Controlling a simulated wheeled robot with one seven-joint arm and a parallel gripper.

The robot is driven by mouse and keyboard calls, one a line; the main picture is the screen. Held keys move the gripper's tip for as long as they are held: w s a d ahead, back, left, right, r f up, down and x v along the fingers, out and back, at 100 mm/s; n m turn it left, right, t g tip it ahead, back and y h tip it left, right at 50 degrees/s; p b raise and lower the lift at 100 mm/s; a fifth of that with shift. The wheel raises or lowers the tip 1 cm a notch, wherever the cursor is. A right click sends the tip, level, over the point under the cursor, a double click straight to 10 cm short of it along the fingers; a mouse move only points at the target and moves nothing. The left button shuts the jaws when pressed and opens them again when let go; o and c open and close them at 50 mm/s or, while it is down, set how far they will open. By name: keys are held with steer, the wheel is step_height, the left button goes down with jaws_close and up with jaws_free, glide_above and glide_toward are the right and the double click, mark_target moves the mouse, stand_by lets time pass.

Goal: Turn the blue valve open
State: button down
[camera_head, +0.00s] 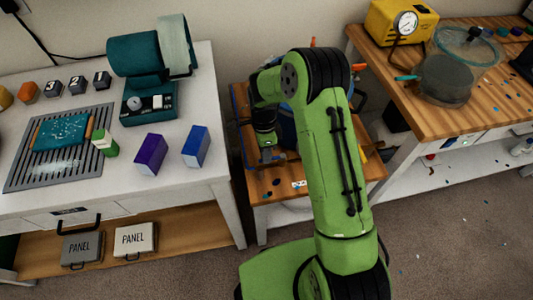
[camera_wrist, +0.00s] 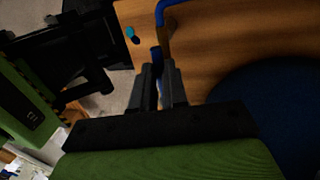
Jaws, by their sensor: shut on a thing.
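In the wrist view, my gripper (camera_wrist: 158,69) points away over a wooden surface. Its two dark fingers are closed on a small dark blue piece (camera_wrist: 155,53), which looks like the handle of the blue valve. The rest of the valve is hidden or too dark to tell. In the head view, my gripper (camera_head: 268,153) is low over the middle wooden table, partly behind my green arm. The valve itself cannot be made out there.
A big blue round body (camera_wrist: 275,110) stands close on the right in the wrist view. A blue bent bar (camera_wrist: 163,12) is just beyond the fingertips. The middle wooden table (camera_head: 280,210) stands between a white bench (camera_head: 50,200) and a wooden-topped bench (camera_head: 425,120).

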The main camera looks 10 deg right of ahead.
steer(key=shift+w, duration=0.15)
stand_by(0.3)
steer(key=c, duration=1.1)
jaws_free()
steer(key=shift+c, duration=0.2)
steer(key=w+r+p, duration=0.3)
steer(key=r, duration=1.2)
steer(key=shift+r+p, duration=0.3)
steer(key=shift+p, duration=0.1)
